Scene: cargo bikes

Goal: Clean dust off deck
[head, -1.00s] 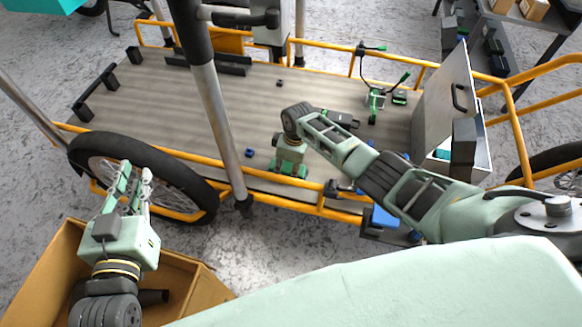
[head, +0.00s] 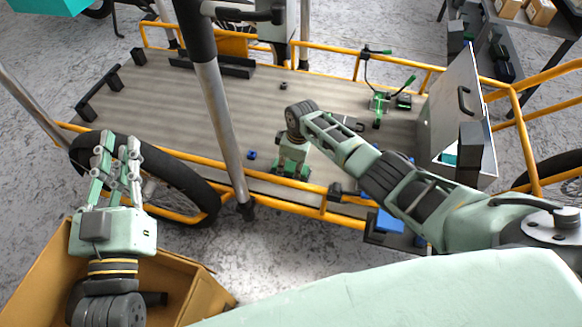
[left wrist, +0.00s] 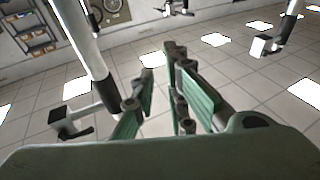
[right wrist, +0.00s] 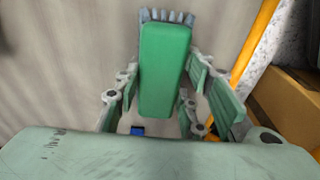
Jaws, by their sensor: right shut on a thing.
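The deck (head: 165,95) is a grey-brown ribbed board inside the yellow rails of the cargo bike. I cannot make out distinct dust on it. My right gripper (head: 290,168) points down at the deck's near edge. In the right wrist view it (right wrist: 155,105) is shut on a green brush (right wrist: 165,70) with grey bristles at its far end, low over the deck. I cannot tell whether the bristles touch it. My left gripper (head: 120,160) is open and empty, above the cardboard box beside the front wheel. Its spread fingers also show in the left wrist view (left wrist: 165,95).
A grey post (head: 218,115) rises past the deck's near edge. Black brackets (head: 98,93), small blue pieces (head: 252,154) and a green-black device (head: 380,103) are on the deck. An open metal case (head: 452,110) stands at its right end. The cardboard box (head: 200,285) is front left.

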